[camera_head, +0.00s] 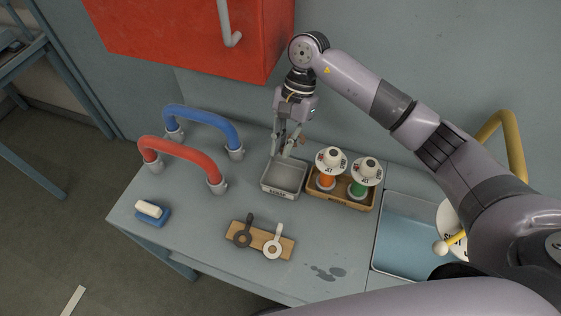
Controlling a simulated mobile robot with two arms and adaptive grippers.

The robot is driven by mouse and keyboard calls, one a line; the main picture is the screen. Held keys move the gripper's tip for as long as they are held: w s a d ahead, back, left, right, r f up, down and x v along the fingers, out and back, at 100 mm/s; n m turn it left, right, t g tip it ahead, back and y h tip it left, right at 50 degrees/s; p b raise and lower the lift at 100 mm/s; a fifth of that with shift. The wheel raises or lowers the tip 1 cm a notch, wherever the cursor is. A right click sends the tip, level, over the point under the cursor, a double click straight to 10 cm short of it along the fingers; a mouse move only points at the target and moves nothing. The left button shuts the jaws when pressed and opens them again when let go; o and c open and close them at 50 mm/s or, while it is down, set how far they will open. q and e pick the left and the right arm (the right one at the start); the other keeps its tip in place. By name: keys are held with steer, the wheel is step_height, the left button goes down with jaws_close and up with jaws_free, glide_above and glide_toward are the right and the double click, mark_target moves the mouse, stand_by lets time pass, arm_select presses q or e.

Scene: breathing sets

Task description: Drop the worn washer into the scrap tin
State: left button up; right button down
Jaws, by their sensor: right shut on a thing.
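The scrap tin (284,192) is an open grey metal tray with lettering on its front, standing at the back middle of the bench. My right gripper (284,151) points down over the back part of the tin. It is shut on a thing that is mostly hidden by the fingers. A small brownish bit shows at the right finger; I cannot tell for sure that it is the worn washer. My left gripper is not in view.
A wooden tray (347,203) with white-topped orange and green items stands against the tin's right side. Blue (204,116) and red (183,151) hoses arch at left. A board (287,249) holds two ring-ended tools. A blue tray (400,240) lies right. A red cabinet (185,35) hangs behind.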

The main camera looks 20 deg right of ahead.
steer(key=shift+s+f, duration=0.1)
steer(key=shift+f, duration=0.25)
steer(key=f, duration=0.2)
steer(key=s+f+b, duration=0.1)
steer(key=f, duration=0.1)
steer(key=shift+f, duration=0.35)
steer(key=c, duration=1.6)
jaws_free()
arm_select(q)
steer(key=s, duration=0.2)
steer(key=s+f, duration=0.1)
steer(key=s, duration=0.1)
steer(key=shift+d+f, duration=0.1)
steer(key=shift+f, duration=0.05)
